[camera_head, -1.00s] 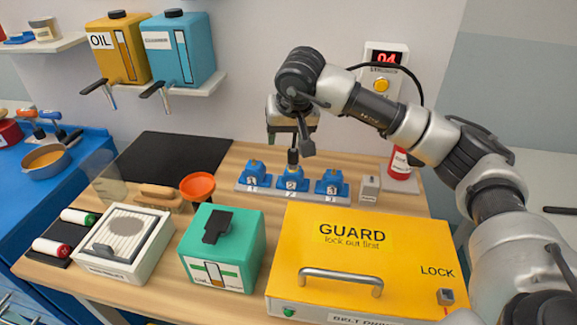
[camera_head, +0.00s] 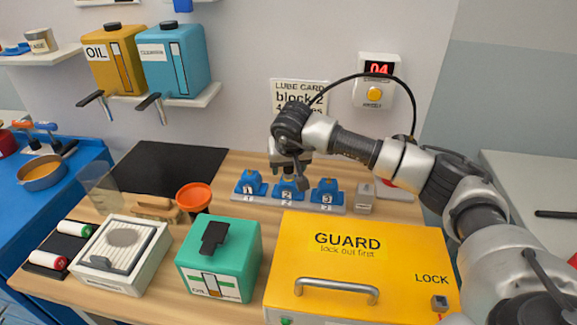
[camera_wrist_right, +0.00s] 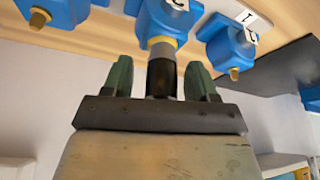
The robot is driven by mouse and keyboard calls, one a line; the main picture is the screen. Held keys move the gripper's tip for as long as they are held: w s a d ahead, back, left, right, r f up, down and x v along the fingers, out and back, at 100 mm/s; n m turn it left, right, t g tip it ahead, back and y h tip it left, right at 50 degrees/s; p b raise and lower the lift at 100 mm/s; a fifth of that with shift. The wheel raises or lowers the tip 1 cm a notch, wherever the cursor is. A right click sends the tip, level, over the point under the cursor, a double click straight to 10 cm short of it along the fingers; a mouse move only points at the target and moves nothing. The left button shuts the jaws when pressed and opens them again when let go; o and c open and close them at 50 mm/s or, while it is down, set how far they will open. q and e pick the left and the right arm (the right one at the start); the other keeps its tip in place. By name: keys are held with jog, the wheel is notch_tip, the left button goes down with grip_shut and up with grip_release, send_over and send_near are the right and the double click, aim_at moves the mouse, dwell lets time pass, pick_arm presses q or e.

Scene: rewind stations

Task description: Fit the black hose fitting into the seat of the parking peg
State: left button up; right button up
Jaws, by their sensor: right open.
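The black hose fitting (camera_wrist_right: 161,76) stands on the yellow tip of the middle blue block, numbered 2 (camera_head: 287,194). My right gripper (camera_head: 291,180) is open and lowered over that block. In the right wrist view its two green fingers stand on either side of the fitting, with gaps to it. The head view hides the fitting behind the gripper. A small grey labelled block (camera_head: 364,201), right of the blue blocks, may be the parking peg; its label is too small to read and no seat shows clearly. My left gripper is not in view.
Blue blocks 1 (camera_head: 249,186) and 3 (camera_head: 327,194) flank the middle one closely. A black hose (camera_head: 345,81) loops behind my right arm near the "04" display (camera_head: 379,68). The yellow guard box (camera_head: 400,260) and green oil can (camera_head: 220,255) stand in front.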

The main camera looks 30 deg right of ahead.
grip_shut()
dwell(0.3)
